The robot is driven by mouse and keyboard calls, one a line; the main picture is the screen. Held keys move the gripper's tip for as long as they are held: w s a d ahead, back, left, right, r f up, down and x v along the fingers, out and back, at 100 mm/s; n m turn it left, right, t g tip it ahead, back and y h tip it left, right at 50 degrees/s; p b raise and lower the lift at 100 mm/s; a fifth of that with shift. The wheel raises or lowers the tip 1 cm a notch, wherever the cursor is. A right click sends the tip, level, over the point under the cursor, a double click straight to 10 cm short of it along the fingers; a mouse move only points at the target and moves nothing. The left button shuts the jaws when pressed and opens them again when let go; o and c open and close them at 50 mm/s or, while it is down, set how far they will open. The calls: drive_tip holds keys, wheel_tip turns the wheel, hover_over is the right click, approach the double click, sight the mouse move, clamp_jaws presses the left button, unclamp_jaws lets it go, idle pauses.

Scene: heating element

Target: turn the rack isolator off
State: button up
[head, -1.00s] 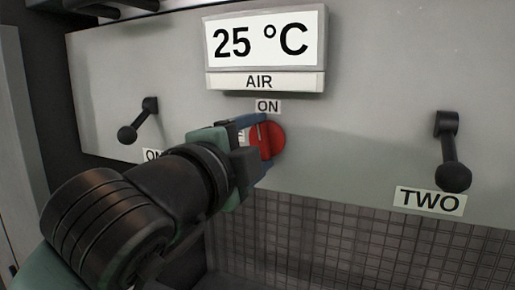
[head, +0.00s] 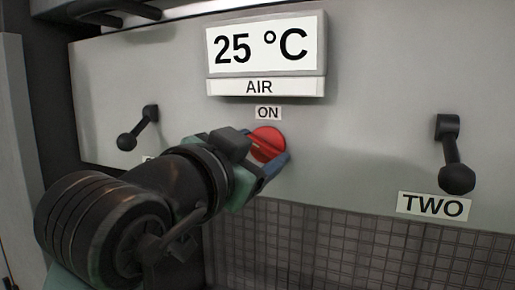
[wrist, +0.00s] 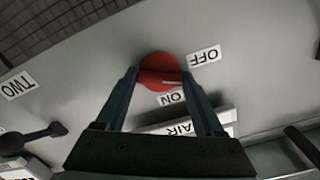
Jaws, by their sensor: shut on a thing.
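The red round isolator knob (head: 266,136) is on the grey panel below the AIR display, with an ON label (head: 268,113) above it. My gripper (head: 267,146) is shut on the knob's raised bar, coming from the lower left. In the wrist view the knob (wrist: 156,62) sits between my two fingertips (wrist: 160,75). A pale mark on the knob points between the ON label (wrist: 172,98) and the OFF label (wrist: 204,56). The OFF label is hidden behind my gripper in the head view.
The display (head: 265,45) reads 25 °C just above. A black lever (head: 138,130) is at the left, and another (head: 452,155) is at the right above the TWO label (head: 434,206). A dark grid (head: 370,245) lies below the panel.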

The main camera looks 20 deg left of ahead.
drive_tip(key=n+p, duration=0.1)
drive_tip(key=n, duration=0.4)
drive_tip(key=shift+r, duration=0.1)
idle(0.7)
drive_tip(key=o, duration=1.4)
drive_tip(key=s+b, duration=0.4)
drive_tip(key=s, duration=0.9)
drive_tip(key=shift+a+b, duration=0.2)
drive_tip(key=shift+b, duration=0.15)
drive_tip(key=shift+w+d, duration=0.1)
drive_tip(key=w+d+r+t, duration=0.2)
drive_tip(key=w+d+t, duration=0.25)
drive_tip(key=d, duration=0.35)
drive_tip(key=s+d+t, duration=0.1)
drive_tip(key=d, duration=0.1)
drive_tip(key=s+d+r+t, duration=0.1)
drive_tip(key=s+d+t, duration=0.1)
drive_tip(key=d, duration=0.1)
drive_tip(key=s+d+r+t+b, duration=0.1)
drive_tip(key=d, duration=0.2)
drive_tip(key=shift+s+d+r+n+t+y, duration=0.15)
drive_tip(key=shift+s+d+n+t+y, duration=0.05)
drive_tip(key=shift+n+t+y, duration=0.15)
